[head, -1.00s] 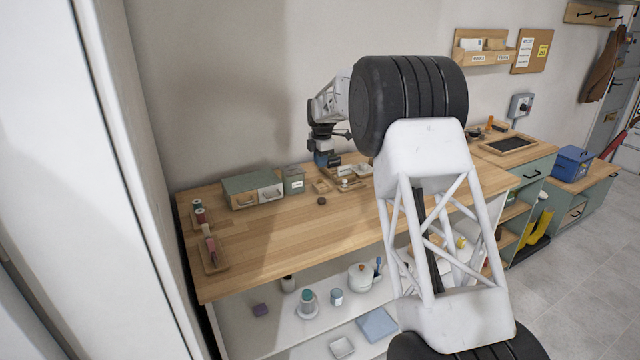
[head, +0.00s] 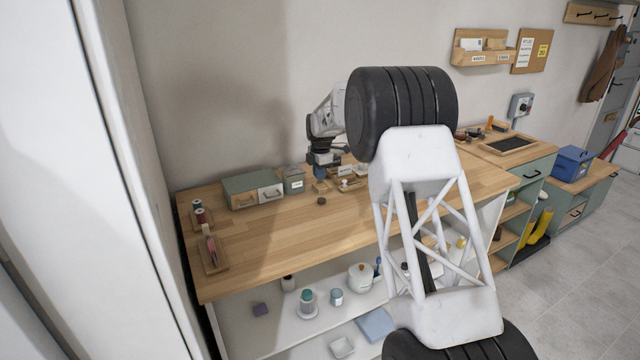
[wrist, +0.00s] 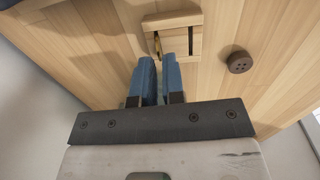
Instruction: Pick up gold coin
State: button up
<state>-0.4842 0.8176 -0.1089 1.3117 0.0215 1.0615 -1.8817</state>
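A thin gold-coloured edge (wrist: 157,43), probably the gold coin, shows in a slot of a small wooden block (wrist: 190,21) in the wrist view. My gripper (wrist: 160,60) has two blue fingers pointing at the block, their tips just short of the slot in the picture. A narrow gap shows between them with nothing in it, so the gripper is open. In the head view my gripper (head: 320,172) hangs over the back of the workbench, close above the wooden block (head: 320,187). The coin cannot be made out there.
A dark round button (wrist: 240,62) lies right of the block; it also shows in the head view (head: 322,201). A green-grey drawer box (head: 241,190) and small tin (head: 293,181) stand to the left. A wooden tray (head: 349,184) with small items is right. The bench (head: 270,240) is clear in front.

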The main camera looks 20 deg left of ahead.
jog(key=shift+f, duration=1.1)
grip_shut()
jog(key=shift+r, duration=1.85)
jog(key=shift+s+d+r, duration=0.2)
jog(key=shift+s+d, duration=1)
jog(key=shift+s, duration=1.15)
jog(key=shift+s+d+r, duration=0.25)
jog(key=shift+s+d, duration=1)
jog(key=shift+s, duration=1.1)
jog(key=shift+s+d+r, duration=0.2)
jog(key=shift+s+d, duration=1)
jog(key=shift+s, duration=1.15)
